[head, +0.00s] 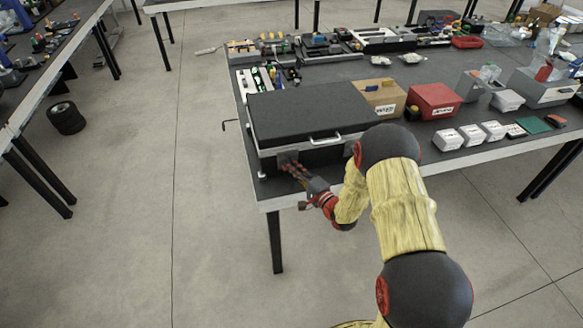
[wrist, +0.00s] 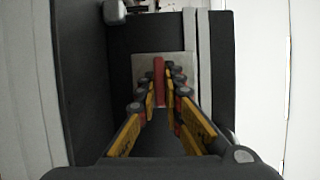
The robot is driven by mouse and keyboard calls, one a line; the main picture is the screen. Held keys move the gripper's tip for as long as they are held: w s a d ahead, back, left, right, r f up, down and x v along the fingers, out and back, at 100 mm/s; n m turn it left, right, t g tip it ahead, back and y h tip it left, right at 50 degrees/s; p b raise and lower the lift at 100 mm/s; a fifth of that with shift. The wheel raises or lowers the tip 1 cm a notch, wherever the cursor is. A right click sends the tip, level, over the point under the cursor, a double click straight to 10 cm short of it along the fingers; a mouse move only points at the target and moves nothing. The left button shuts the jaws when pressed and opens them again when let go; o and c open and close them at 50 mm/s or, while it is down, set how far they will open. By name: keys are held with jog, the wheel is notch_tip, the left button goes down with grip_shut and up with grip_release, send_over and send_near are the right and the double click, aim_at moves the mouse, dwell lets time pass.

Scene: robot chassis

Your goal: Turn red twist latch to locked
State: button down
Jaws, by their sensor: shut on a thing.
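The red twist latch (wrist: 159,82) is a narrow red bar on a pale metal plate (wrist: 140,66), seen in the wrist view between my fingers. The plate is on the front of a black case (head: 310,118), which stands on the table's near left corner. My gripper (head: 291,168) reaches the case front at its left part in the head view. In the wrist view my gripper (wrist: 162,92) has its yellow-and-black fingers on both sides of the red bar, shut on it. In the head view the latch itself is hidden by the fingers.
A tan box (head: 381,97) and a red box (head: 433,100) stand behind and right of the case. Small white boxes (head: 470,136) line the table's front edge. The floor in front is clear.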

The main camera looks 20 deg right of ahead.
jog(key=c, duration=1.9)
grip_release()
jog(key=shift+d, duration=0.1)
jog(key=v, duration=1.2)
jog(key=shift+f, duration=0.1)
